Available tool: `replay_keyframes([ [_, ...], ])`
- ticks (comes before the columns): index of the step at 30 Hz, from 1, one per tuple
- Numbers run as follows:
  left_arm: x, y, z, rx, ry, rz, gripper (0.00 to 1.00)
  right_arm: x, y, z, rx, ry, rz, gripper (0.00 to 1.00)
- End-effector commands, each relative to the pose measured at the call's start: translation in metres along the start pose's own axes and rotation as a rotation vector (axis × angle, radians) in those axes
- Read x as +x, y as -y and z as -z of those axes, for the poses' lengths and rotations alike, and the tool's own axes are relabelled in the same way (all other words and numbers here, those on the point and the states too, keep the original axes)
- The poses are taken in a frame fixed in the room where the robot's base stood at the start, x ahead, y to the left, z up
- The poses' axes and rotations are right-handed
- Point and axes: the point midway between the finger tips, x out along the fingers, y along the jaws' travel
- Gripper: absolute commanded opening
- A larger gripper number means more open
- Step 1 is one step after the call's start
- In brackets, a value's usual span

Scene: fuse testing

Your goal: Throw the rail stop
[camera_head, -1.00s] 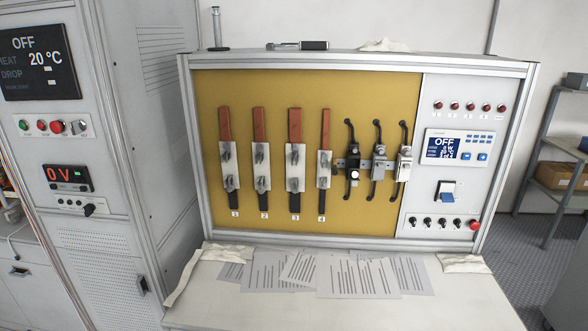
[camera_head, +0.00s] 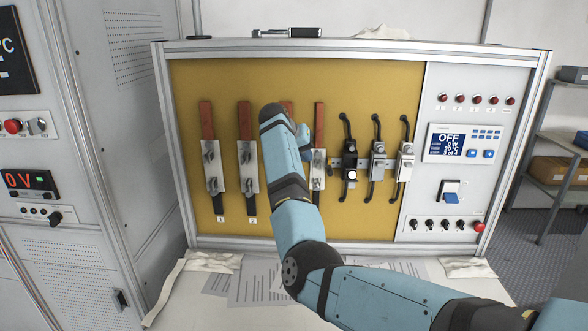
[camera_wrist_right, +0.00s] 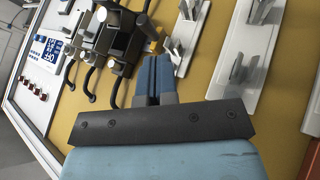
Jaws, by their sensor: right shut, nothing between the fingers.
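A short rail on the yellow panel carries a dark module (camera_head: 350,160), a grey module (camera_head: 377,160) and a light module (camera_head: 405,160), each with curved black leads. The same modules show at upper left in the right wrist view, with the dark one (camera_wrist_right: 125,45) nearest. I cannot tell which part is the rail stop. My right gripper (camera_head: 303,135) is in front of the panel, left of the rail, near the third and fourth fuse strips. In the right wrist view its blue fingers (camera_wrist_right: 154,78) are together and empty beside the dark module. Contact with it is unclear. My left gripper is not in view.
Fuse strips with red tops, such as the leftmost (camera_head: 207,120), stand left of the rail; my right arm hides much of the third. The control side has a screen (camera_head: 450,142), switches and a red button (camera_head: 478,226). Papers (camera_head: 240,285) and cloths lie on the bench.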

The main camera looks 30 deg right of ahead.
Motion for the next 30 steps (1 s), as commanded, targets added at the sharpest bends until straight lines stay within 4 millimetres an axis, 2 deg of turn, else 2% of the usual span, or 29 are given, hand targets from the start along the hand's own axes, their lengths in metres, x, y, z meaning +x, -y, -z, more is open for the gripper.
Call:
replay_keyframes([
  [2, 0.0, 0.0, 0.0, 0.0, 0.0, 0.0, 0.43, -0.007, -0.002, 0.004, 0.007, 0.011, -0.002, 0.0],
  [5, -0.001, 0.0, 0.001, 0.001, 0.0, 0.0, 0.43, -0.003, -0.003, 0.004, 0.008, 0.017, -0.005, 0.0],
  [8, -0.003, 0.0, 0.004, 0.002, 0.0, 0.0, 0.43, 0.01, -0.003, 0.004, 0.007, 0.016, -0.005, 0.0],
  [15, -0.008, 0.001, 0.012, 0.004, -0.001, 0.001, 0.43, 0.054, -0.004, 0.004, 0.007, 0.015, -0.005, 0.0],
  [21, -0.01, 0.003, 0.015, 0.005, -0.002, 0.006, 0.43, 0.082, -0.004, 0.004, 0.006, 0.014, -0.004, 0.0],
  [30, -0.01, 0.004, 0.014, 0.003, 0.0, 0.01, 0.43, 0.091, -0.003, 0.003, 0.007, 0.012, -0.003, 0.0],
])
